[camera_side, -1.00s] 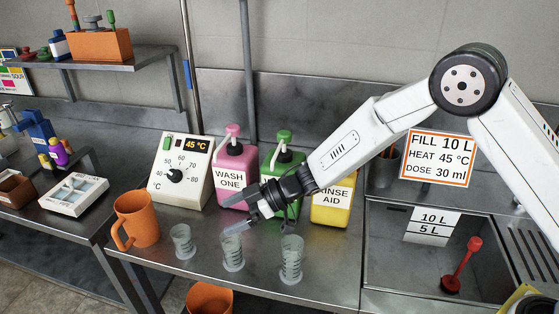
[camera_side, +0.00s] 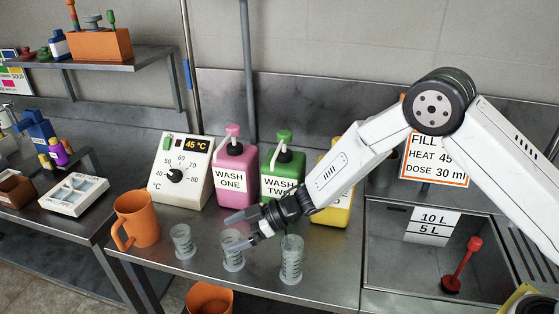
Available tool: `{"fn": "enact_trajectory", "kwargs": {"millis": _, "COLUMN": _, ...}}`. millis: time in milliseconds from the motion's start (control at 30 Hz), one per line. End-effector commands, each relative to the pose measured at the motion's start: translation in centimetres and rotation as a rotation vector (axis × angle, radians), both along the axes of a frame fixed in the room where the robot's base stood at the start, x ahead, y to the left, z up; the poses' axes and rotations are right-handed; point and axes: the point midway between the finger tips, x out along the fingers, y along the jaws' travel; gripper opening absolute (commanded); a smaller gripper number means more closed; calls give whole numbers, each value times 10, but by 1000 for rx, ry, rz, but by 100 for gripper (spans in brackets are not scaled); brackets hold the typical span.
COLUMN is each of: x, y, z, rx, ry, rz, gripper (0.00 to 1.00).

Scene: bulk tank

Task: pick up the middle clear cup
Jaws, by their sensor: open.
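Three clear measuring cups stand upright in a row on the metal counter. The middle clear cup (camera_side: 232,259) is between the left cup (camera_side: 183,242) and the right cup (camera_side: 291,260). My gripper (camera_side: 230,231) is open, with its fingers pointing left at the height of the middle cup's upper part. One finger passes at the far side of its rim and the other lies at the near right side. The fingers partly cover the cup's top. I cannot tell whether they touch it.
An orange jug (camera_side: 137,219) stands left of the cups. Behind are a temperature dial box (camera_side: 180,172), a pink bottle (camera_side: 235,172), a green bottle (camera_side: 282,178) and a yellow bottle (camera_side: 335,212). A sink (camera_side: 410,260) with a red plunger (camera_side: 462,262) lies right.

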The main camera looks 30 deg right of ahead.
Motion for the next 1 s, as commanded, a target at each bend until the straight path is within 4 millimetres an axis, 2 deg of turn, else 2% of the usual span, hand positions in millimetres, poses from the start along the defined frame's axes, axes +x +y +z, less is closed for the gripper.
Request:
{"fn": "enact_trajectory", "kwargs": {"millis": 100, "x": 0, "y": 0, "z": -16, "rx": 0, "ry": 2, "rz": -2, "gripper": 100}}
{"fn": "enact_trajectory", "kwargs": {"millis": 333, "x": 8, "y": 22, "z": -23, "rx": 0, "ry": -1, "rz": 0, "gripper": 100}}
{"fn": "enact_trajectory", "kwargs": {"millis": 933, "x": 10, "y": 26, "z": -23, "rx": -1, "ry": -2, "rz": -1, "gripper": 100}}
{"fn": "enact_trajectory", "kwargs": {"millis": 967, "x": 10, "y": 26, "z": -23, "rx": -1, "ry": -2, "rz": -1, "gripper": 94}}
{"fn": "enact_trajectory", "kwargs": {"millis": 1000, "x": 10, "y": 26, "z": -23, "rx": -1, "ry": -2, "rz": -1, "gripper": 81}}
